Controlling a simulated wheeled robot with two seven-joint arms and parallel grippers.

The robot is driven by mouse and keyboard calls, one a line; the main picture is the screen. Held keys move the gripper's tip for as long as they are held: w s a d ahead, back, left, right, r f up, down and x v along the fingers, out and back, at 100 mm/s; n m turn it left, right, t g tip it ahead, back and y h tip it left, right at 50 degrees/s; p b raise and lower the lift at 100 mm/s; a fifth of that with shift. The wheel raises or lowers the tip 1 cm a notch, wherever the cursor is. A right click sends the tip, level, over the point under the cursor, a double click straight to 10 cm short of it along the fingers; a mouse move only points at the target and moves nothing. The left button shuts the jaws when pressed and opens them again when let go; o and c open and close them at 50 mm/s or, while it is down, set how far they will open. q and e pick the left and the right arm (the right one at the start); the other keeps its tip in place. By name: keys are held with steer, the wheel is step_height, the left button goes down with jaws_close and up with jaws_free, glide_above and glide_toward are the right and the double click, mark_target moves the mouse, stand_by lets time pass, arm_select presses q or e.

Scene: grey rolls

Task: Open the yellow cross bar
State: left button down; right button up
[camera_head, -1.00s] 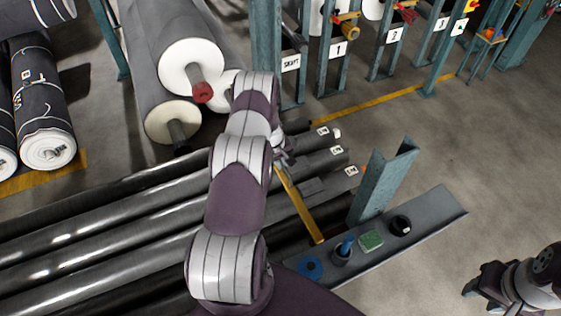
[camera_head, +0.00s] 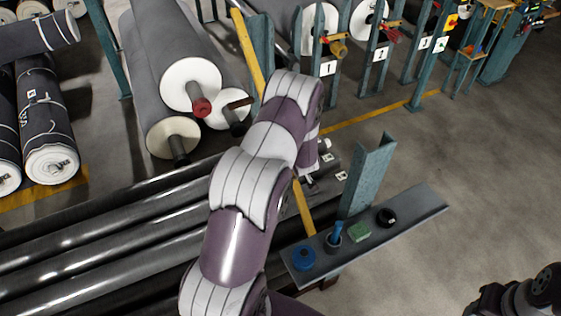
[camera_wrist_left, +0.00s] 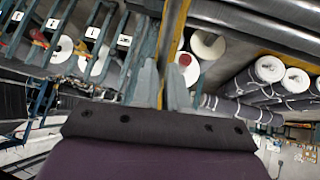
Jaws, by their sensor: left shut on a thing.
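The yellow cross bar (camera_head: 248,50) slants steeply upward in the head view. Its upper length shows left of a teal post, and a lower length shows near the shelf. My left arm hides its middle. My left gripper is hidden behind the arm in the head view. In the left wrist view, the left gripper (camera_wrist_left: 165,88) has its two grey fingers on either side of the yellow bar (camera_wrist_left: 173,45), shut on it. My right gripper (camera_head: 488,302) is dark and partly cut off at the bottom right, apart from everything; its jaw opening is unclear.
Long dark rolls (camera_head: 100,240) lie at the lower left. Large grey rolls (camera_head: 165,50) with white ends lie behind. Open floor lies right.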

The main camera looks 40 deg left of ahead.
arm_select(q)
steer(key=s+d+r+t+y+b, duration=0.2)
steer(key=s+d+y, duration=0.1)
steer(key=d, duration=0.4)
steer(key=s+d+r+m+t+y+b, duration=0.1)
steer(key=s+d+r+t+y+b, duration=0.1)
steer(key=s+d, duration=0.3)
steer(key=shift+d+y+b, duration=0.45)
steer(key=shift+d+y, duration=0.05)
steer(key=shift+d, duration=1.25)
steer(key=c, duration=1.2)
jaws_free()
steer(key=shift+r, duration=0.1)
steer(key=shift+o, duration=0.2)
steer(key=b+v, duration=0.2)
steer(key=v, duration=1)
steer(key=shift+s+d+b, duration=0.15)
steer(key=shift+d+b, duration=0.2)
